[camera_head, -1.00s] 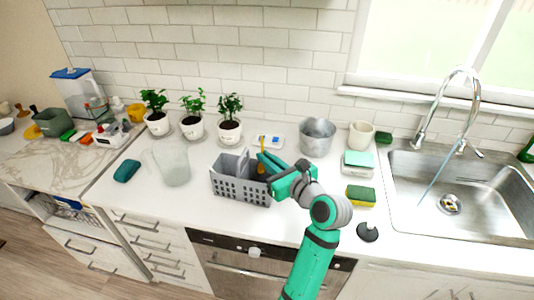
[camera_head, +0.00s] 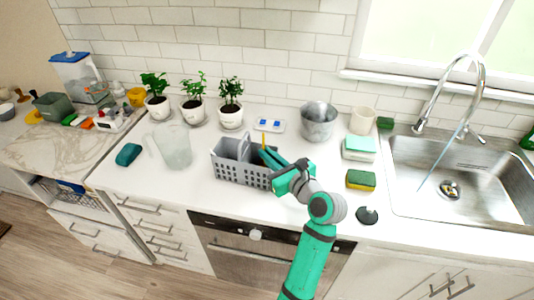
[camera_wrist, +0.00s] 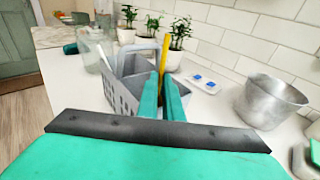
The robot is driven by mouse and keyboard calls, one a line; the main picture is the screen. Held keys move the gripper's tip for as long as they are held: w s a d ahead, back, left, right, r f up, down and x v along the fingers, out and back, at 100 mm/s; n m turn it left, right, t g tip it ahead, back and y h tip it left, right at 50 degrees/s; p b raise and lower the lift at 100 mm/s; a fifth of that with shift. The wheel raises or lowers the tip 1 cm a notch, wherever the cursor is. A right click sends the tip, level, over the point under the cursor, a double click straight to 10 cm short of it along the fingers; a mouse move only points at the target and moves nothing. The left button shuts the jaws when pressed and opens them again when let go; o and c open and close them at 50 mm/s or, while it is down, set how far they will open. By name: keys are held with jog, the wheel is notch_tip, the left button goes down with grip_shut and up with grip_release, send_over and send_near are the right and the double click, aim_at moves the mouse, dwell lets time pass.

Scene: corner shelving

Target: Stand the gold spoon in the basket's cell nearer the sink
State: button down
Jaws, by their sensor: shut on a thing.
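The grey basket (camera_head: 243,174) stands on the counter in the head view, with a raised handle and separate cells. It also shows in the wrist view (camera_wrist: 122,99). The gold spoon (camera_wrist: 165,54) stands about upright between my fingertips, and its thin yellow shaft shows in the head view (camera_head: 263,139). My gripper (camera_head: 266,155) is shut on the spoon at the basket's right side, toward the sink (camera_head: 400,200). In the wrist view my two green fingers (camera_wrist: 162,90) reach to the right-hand cell. The spoon's lower end is hidden by the fingers and basket.
A sponge (camera_head: 361,180) lies right of my arm. A clear pitcher (camera_head: 173,147) stands left. Potted plants (camera_head: 194,108) line the wall.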

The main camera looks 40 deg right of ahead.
jog(key=c, duration=1.8)
grip_release()
jog(key=shift+w, duration=0.15)
jog(key=shift+c, duration=0.2)
jog(key=s+r, duration=0.1)
jog(key=s, duration=0.9)
jog(key=shift+s+a+r, duration=0.25)
jog(key=shift+s, duration=0.15)
